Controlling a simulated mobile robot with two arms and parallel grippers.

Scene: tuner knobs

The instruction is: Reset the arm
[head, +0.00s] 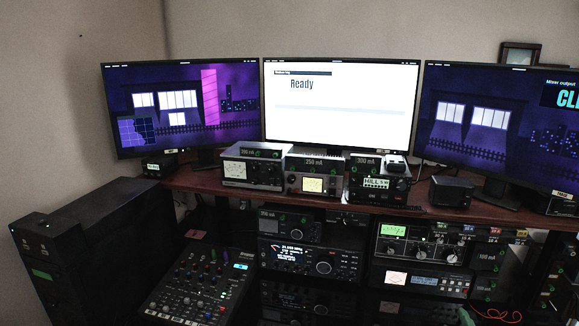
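Neither of my grippers shows in the head view, and no part of either arm can be made out. The tuner with the big knob (323,267) and bright dial sits in the rack below the desk, at the lower middle.
A wooden desk (206,181) carries three monitors; the middle monitor (340,105) reads "Ready". A mixer (203,281) stands low at left of centre, beside a black cabinet (98,255). More rack units (420,245) fill the lower right, with a red cable (497,315) below.

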